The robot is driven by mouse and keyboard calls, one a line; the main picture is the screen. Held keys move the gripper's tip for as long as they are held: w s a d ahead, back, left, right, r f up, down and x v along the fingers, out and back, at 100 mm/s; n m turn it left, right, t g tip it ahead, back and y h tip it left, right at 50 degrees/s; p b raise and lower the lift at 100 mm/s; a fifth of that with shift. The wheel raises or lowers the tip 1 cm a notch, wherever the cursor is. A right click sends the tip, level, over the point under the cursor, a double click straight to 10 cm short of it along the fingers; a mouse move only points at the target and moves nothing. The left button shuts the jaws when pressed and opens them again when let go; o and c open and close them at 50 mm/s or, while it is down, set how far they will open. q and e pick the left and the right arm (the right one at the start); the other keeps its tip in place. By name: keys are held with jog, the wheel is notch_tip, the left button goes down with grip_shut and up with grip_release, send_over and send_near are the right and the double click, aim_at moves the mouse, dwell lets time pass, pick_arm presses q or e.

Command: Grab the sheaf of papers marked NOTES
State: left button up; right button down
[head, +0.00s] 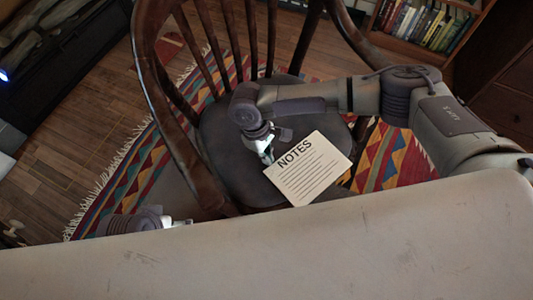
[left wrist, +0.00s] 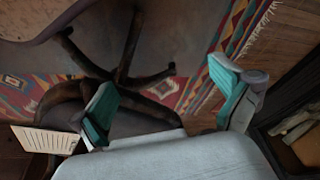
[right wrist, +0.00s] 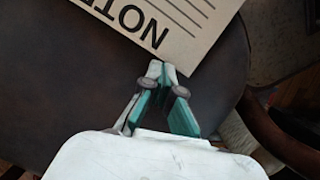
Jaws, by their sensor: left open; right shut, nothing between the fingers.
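The NOTES sheaf (head: 308,170) is a cream sheet with black lettering and ruled lines, lying on the dark seat of a wooden chair (head: 222,150). It also shows in the right wrist view (right wrist: 165,22) and at the left edge of the left wrist view (left wrist: 46,139). My right gripper (head: 268,158) is shut and empty at the sheaf's left corner. In the right wrist view its fingertips (right wrist: 165,72) meet at the sheaf's edge; whether they touch it I cannot tell. My left gripper (left wrist: 170,100) is open and empty, away from the sheaf.
The chair's curved back and spindles rise around the seat's far side in the head view. A striped rug (head: 392,158) lies on the wooden floor below. A bookshelf (head: 425,25) stands at the top right. A dark open box (left wrist: 295,140) is at the right in the left wrist view.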

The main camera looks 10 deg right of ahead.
aim_at(285, 171)
jog(key=shift+s+d+r+p, duration=0.15)
jog(key=shift+s+d+p, duration=0.25)
jog(key=shift+p, duration=0.75)
pick_arm(q)
notch_tip(285, 171, down, 15)
jog(key=s+g+p, duration=0.1)
jog(key=p, duration=0.1)
pick_arm(e)
jog(key=shift+s+d, duration=0.3)
jog(key=shift+d, duration=0.1)
pick_arm(q)
jog(key=s+f+p, duration=0.3)
jog(key=s+f, duration=0.5)
jog(key=f, duration=0.1)
jog(key=shift+s+g, duration=0.15)
jog(key=shift+g, duration=0.15)
pick_arm(e)
jog(key=shift+s+d+f, duration=0.2)
jog(key=shift+s+d, duration=0.9)
jog(key=shift+d, duration=0.1)
jog(key=shift+r, duration=0.1)
